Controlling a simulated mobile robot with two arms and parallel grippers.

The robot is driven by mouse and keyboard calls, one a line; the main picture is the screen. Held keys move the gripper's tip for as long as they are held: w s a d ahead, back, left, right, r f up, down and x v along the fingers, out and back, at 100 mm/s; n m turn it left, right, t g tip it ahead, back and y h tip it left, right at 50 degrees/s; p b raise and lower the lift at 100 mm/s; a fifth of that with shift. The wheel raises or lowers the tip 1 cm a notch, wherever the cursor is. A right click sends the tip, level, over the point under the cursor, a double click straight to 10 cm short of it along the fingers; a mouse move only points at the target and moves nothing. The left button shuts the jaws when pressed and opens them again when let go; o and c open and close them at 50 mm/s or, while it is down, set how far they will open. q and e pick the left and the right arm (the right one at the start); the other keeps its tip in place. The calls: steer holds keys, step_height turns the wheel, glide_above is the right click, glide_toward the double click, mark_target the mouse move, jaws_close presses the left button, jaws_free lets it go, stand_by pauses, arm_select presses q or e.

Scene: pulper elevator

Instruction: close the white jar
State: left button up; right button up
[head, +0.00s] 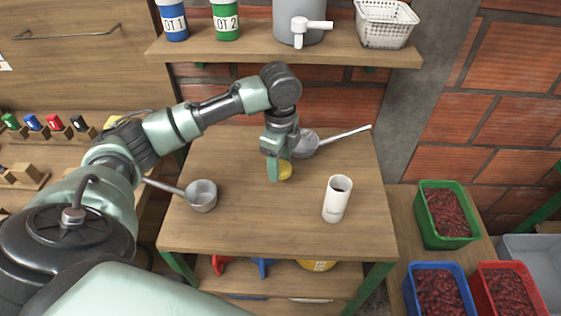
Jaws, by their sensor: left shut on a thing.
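The white jar (335,207) stands upright on the right part of the wooden table. Its top is open and the inside looks dark. My left gripper (278,172) is over the middle of the table, to the left of the jar and apart from it. The gripper's fingers hide part of this piece. I cannot tell whether the piece touches the table. My right gripper is not in view.
A metal pot (201,196) with a long handle stands on the table's left. A ladle-like metal pan (306,144) lies behind my gripper. A shelf (260,50) hangs at the back. Crates of red fruit, one of them green (426,226), stand right. The table front is clear.

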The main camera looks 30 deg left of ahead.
arm_select(q)
steer(key=s+d+b, duration=0.1)
steer(key=s+d, duration=0.7)
steer(key=s, duration=0.6)
steer(key=shift+s+d, duration=0.15)
steer(key=shift+d, duration=0.25)
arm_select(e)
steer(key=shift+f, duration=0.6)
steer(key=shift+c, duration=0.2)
